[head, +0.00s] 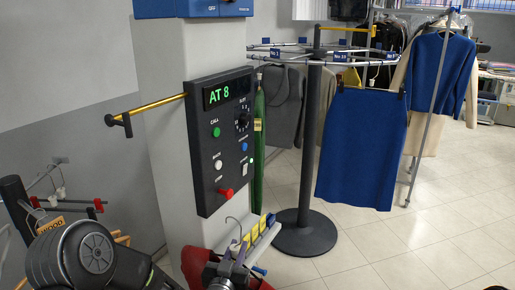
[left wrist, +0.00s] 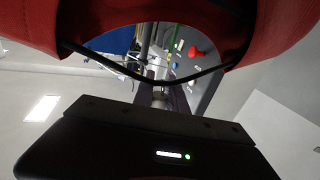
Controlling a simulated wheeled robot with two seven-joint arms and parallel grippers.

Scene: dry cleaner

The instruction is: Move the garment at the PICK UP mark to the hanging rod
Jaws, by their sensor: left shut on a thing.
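My left gripper (head: 228,270) is shut on the black hanger of a red garment (head: 194,266), low in front of the pillar in the head view. The hanger's hook sticks up above the gripper. In the left wrist view the red garment (left wrist: 285,25) fills both upper corners, with the dark hanger (left wrist: 105,67) between. Its lower part is out of view. A gold rod (head: 158,107) with a black end juts left from the pillar, above and left of the gripper. My right gripper is not in view.
A control panel (head: 222,140) reading "AT 8" is on the pillar. A blue skirt (head: 362,148) and grey and green garments hang from the carousel. A blue jacket (head: 437,70) hangs on a rack at right. A low shelf with yellow tags (head: 252,238) is beside the gripper.

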